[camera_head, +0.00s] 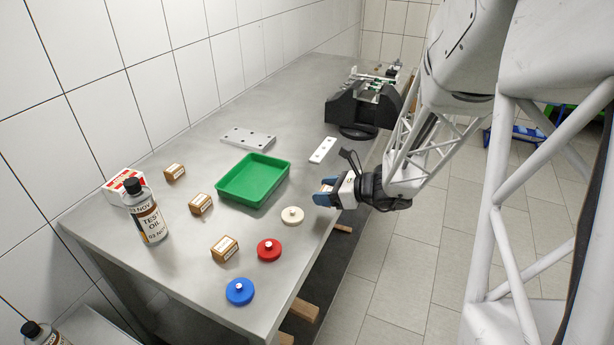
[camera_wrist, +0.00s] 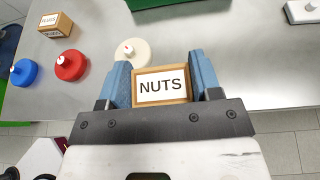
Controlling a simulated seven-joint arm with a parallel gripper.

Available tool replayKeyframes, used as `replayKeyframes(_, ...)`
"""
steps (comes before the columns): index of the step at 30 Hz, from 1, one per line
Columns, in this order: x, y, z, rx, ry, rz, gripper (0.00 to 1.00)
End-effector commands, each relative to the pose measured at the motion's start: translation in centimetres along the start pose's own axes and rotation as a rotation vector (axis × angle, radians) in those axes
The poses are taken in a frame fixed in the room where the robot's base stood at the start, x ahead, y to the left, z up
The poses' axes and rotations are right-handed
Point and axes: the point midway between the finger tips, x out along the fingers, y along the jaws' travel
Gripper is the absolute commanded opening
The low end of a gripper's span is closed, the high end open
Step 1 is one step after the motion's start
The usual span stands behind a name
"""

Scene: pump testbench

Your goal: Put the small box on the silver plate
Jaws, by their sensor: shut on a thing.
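My gripper (camera_head: 325,194) is shut on a small brown box with a white "NUTS" label (camera_wrist: 161,86), which sits between the blue fingers in the wrist view. In the head view the gripper is at the table's right edge, and the fingers mostly hide the box. The silver plate (camera_head: 248,138), flat and grey with small holes, lies on the table beyond the green tray, to the left of my gripper. Nothing lies on it. It is not in the wrist view.
A green tray (camera_head: 220,195) lies between gripper and plate. A narrow white plate (camera_head: 323,150) and a black machine (camera_head: 358,108) are farther back. White, red (camera_head: 269,249) and blue lids, several small boxes (camera_head: 225,248) and an oil bottle (camera_head: 147,215) stand nearer.

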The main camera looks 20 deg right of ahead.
Motion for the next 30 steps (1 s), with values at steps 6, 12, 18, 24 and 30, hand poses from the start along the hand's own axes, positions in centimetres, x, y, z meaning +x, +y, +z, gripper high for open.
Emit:
replayKeyframes(6,1.3,-1.2,0.6,-0.002,0.002,0.000,0.34)
replayKeyframes(12,4.2,-3.7,2.2,-0.004,0.007,-0.004,0.34)
replayKeyframes(18,8.8,-6.8,4.5,-0.005,0.013,-0.009,0.35)
replayKeyframes(24,14.1,-9.6,7.2,-0.005,0.012,-0.016,0.35)
replayKeyframes(30,19.5,-11.5,9.8,0.000,0.008,-0.022,0.35)
